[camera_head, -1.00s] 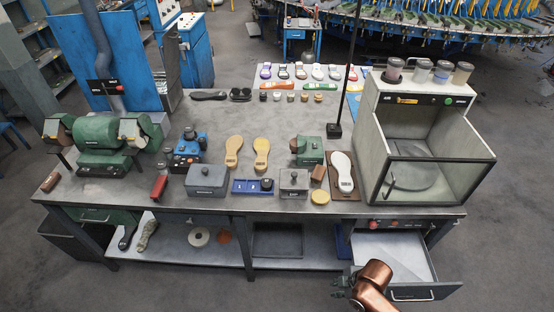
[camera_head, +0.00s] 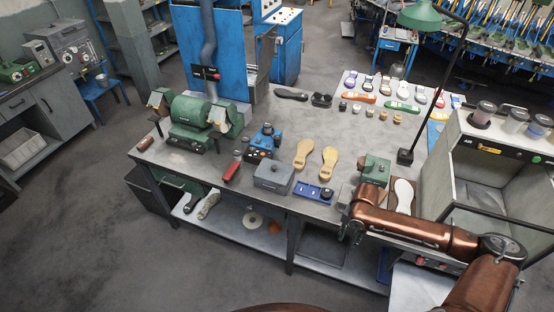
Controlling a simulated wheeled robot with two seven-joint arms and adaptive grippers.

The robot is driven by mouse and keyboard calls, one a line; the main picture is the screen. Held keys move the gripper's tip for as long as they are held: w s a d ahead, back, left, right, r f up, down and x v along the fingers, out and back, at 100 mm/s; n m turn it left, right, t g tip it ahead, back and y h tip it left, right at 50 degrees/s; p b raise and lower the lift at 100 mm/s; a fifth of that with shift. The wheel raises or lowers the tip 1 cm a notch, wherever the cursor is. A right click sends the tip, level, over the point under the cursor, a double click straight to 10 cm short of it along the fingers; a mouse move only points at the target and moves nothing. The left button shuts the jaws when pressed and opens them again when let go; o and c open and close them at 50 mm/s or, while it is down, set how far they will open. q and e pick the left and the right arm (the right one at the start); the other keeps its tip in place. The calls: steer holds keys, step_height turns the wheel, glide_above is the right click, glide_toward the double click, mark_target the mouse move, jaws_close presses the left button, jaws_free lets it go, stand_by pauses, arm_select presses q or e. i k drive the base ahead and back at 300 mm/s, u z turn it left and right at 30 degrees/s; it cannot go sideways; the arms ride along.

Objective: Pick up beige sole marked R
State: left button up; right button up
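Two beige soles lie side by side on the workbench in the head view: a left one (camera_head: 304,153) and a right one (camera_head: 328,163). Their marks are too small to read, so I cannot tell which carries the R. My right gripper (camera_head: 352,232) hangs at the end of the copper arm, near the bench's front edge, to the right of the soles and nearer to me. It is apart from both soles. Its fingers are dark and small, and I cannot tell whether they are open. My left gripper is not in view.
A grey lidded box (camera_head: 273,177) and a blue tray (camera_head: 313,193) stand in front of the soles. A green device (camera_head: 376,169) and a white sole (camera_head: 403,195) are to the right. A blue machine (camera_head: 263,142) stands left. Bare bench lies behind the soles.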

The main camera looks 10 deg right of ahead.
mark_target(330, 155)
steer(key=u, duration=2.5)
steer(key=k, duration=1.4)
steer(key=z, duration=1.95)
steer(key=i, duration=1.65)
